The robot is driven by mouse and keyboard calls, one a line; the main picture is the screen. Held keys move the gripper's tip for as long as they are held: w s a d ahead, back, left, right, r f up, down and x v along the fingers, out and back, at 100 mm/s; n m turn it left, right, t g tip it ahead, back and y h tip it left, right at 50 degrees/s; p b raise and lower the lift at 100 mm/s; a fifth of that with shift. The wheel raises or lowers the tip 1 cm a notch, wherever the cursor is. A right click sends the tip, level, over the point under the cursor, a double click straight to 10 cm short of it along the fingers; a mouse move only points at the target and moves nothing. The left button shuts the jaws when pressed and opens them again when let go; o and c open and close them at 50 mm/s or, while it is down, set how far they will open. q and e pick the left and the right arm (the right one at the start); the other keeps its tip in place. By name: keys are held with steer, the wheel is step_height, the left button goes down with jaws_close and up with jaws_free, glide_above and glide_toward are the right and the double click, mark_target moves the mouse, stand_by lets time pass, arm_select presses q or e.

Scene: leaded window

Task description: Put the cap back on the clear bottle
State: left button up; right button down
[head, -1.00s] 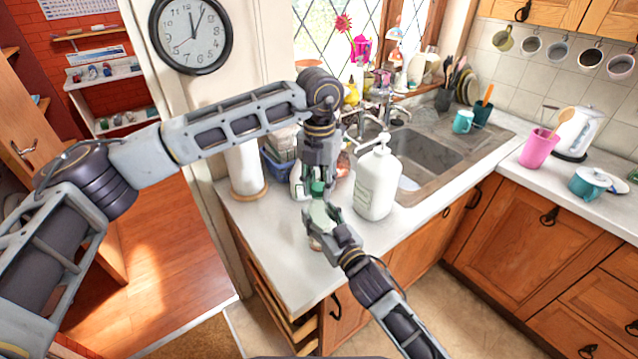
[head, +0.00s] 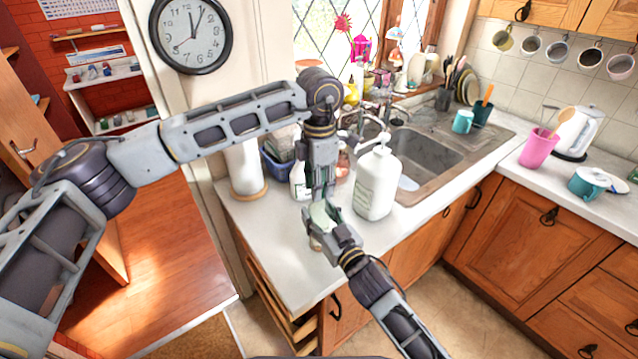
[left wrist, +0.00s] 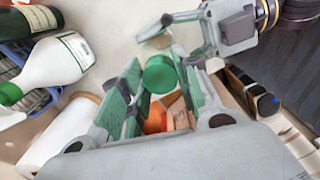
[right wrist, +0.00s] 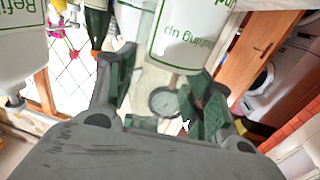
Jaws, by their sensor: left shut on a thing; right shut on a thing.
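The clear bottle (head: 321,212) stands near the front left of the counter, pale and mostly covered by my grippers. My right gripper (head: 323,219) is shut on its body from the front right. My left gripper (head: 318,194) points down directly above the bottle and is shut on the green cap. The cap (left wrist: 160,74) shows between its fingers in the left wrist view but is mostly hidden in the head view. The cap is at or just over the bottle's mouth; I cannot tell whether they touch. In the right wrist view the see-through bottle is hard to make out between the fingers.
A large white pump dispenser (head: 376,185) stands close on the right. A paper roll (head: 246,170), a blue basket (head: 279,168) and several bottles stand behind and left. The sink (head: 425,155) is farther right. The counter's front left is clear.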

arm_select(q)
steer(key=m, duration=2)
steer(key=shift+m, duration=0.3)
steer(key=o, duration=1.2)
steer(key=shift+r, duration=5.95)
